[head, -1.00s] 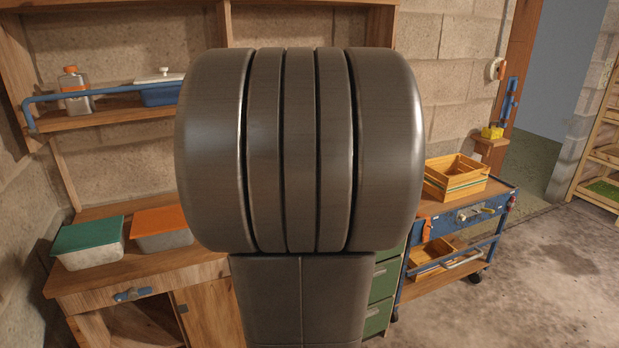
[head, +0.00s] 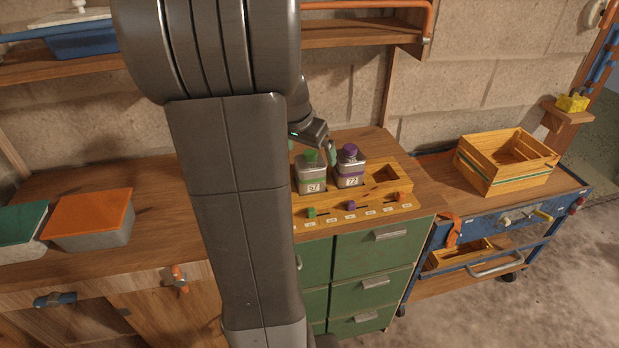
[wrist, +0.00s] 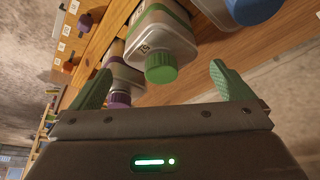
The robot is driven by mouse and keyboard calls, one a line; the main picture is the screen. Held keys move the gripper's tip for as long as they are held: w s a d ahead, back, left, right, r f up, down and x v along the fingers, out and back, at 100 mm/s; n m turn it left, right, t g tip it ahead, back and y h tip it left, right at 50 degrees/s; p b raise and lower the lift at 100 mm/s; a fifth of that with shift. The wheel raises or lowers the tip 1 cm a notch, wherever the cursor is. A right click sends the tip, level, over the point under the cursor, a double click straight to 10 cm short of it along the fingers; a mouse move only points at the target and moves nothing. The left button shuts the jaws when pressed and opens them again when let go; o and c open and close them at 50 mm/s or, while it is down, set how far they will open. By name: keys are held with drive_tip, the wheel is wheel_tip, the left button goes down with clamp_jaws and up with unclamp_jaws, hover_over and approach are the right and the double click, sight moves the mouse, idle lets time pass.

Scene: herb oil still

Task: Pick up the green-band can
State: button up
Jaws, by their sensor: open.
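The green-band can (head: 311,177) is a pale can with a green cap and a green stripe. It stands in the left part of a wooden rack (head: 390,207) on the green cabinet. My gripper (head: 311,149) is open close above and behind it, partly hidden by my arm. In the wrist view, the green-band can (wrist: 166,33) shows with its cap towards me, in line with the gap of my open gripper (wrist: 161,69). The fingers do not grip it. I cannot tell exactly how far the cap reaches between them.
A purple-capped can (head: 350,172) stands close beside it, on the left in the wrist view (wrist: 121,76). A blue item (wrist: 252,9) shows at the wrist view's upper right. The rack's right slot is empty. A slatted crate (head: 500,165) sits on the trolley.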

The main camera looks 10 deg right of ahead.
sight(312, 163)
drive_tip(key=shift+f, duration=0.3)
drive_tip(key=shift+x, duration=2.4)
drive_tip(key=shift+r, duration=0.15)
drive_tip(key=c, duration=1.4)
